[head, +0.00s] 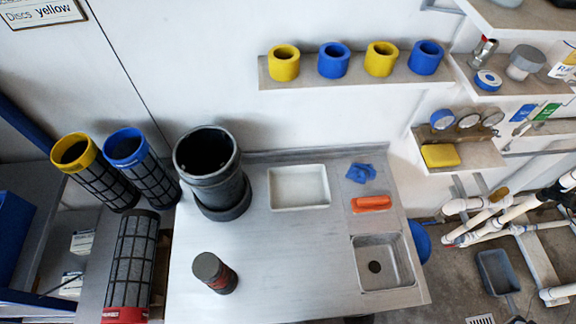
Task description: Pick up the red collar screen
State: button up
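The red collar screen (130,262) is a dark grey mesh cylinder at the lower left of the head view. It appears to lie on its side, with its red collar (125,315) toward the bottom edge, where the frame cuts it off. It is left of the pale bench top. Behind it stand a yellow collar screen (98,175) and a blue collar screen (143,170), both with the collar up. My gripper is not in view.
On the bench (300,240) stand a large black pot (215,180), a short dark cylinder with a red band (215,272), and a white tray (298,187). A sink (383,265) is at the right. Yellow and blue rings (334,60) stand on a wall shelf. The bench middle is clear.

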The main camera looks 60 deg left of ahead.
aim_at(128, 295)
jog(key=u, duration=3.75)
jog(key=i+j+z, duration=0.15)
jog(key=z, duration=0.35)
jog(key=j+z, duration=0.35)
jog(key=z, duration=0.15)
jog(key=i+j+z, duration=0.1)
jog(key=j+z, duration=0.25)
jog(key=z, duration=0.15)
jog(key=j+z, duration=0.2)
jog(key=j, duration=1.15)
jog(key=k, duration=0.05)
